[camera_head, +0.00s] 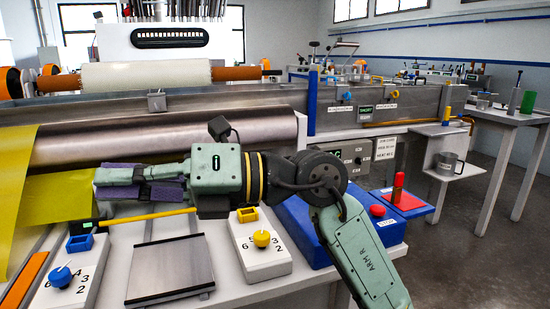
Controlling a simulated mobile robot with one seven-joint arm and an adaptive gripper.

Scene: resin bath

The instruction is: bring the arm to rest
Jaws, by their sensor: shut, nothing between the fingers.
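My arm (360,245), a green-grey link marked "ARM R", rises from the bottom edge and bends at a dark elbow joint. From there the wrist reaches left across the bench. My gripper (104,184) points left, with its dark purple-padded fingers together and nothing between them. It is in front of the steel roller (110,130) and above the white bench top. A yellow rod (150,216) shows below the fingers; I cannot tell how far apart they are.
Below the gripper are a grey plate (170,268) and two white dial boxes (66,270) (262,255). A blue box (300,225) stands under the arm's elbow. A metal mug (447,164) sits on a side shelf at right. The floor (480,260) at lower right is clear.

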